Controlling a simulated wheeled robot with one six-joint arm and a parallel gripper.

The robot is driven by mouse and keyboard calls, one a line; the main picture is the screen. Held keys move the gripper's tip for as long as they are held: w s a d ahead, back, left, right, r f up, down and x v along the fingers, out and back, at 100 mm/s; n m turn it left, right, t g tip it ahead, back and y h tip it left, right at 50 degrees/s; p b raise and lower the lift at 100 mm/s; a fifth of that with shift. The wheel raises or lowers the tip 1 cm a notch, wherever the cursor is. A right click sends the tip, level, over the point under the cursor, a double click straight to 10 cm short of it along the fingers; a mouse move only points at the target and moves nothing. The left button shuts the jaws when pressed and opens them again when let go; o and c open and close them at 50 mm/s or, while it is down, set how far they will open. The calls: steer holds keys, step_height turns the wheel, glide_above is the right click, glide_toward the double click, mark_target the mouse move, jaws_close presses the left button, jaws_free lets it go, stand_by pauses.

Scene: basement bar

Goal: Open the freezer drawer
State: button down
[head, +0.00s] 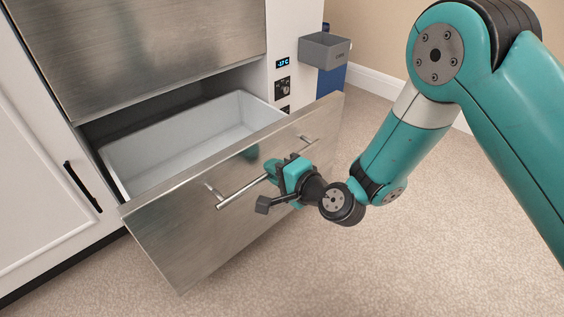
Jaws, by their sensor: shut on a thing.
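The freezer drawer (215,215) has a brushed steel front and stands pulled out from the cabinet. Its white inner bin (185,146) shows behind the front and looks empty in the part I can see. A horizontal bar handle (240,192) runs across the front on short posts. My gripper (274,176) is at the handle, near its middle, and is shut on the bar. The fingertips are partly hidden by the gripper body.
A steel panel (150,45) is above the drawer. A white cabinet door (45,175) with a black handle (83,187) is at left. A small display (283,64) and a grey bin (324,50) are at right of the opening. Carpet (420,260) in front is clear.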

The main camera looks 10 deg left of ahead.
steer(key=shift+d, duration=0.2)
steer(key=c, duration=1.1)
jaws_free()
steer(key=shift+c, duration=0.2)
steer(key=shift+s, duration=0.1)
